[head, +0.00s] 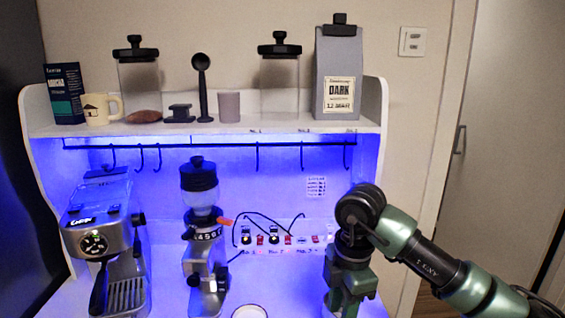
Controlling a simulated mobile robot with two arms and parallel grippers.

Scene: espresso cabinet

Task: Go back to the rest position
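My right arm (432,264) comes in from the lower right. It bends at a dark joint and its green end section (352,282) hangs down in front of the cabinet's right side to the bottom edge of the head view. My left arm and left gripper are not in view.
An espresso machine (108,235) and a grinder (203,225) stand in the blue-lit cabinet. A round white rim (249,312) shows at the bottom. The upper shelf (215,129) holds jars, a mug (102,108) and a coffee bag (338,75). Hooks hang below it.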

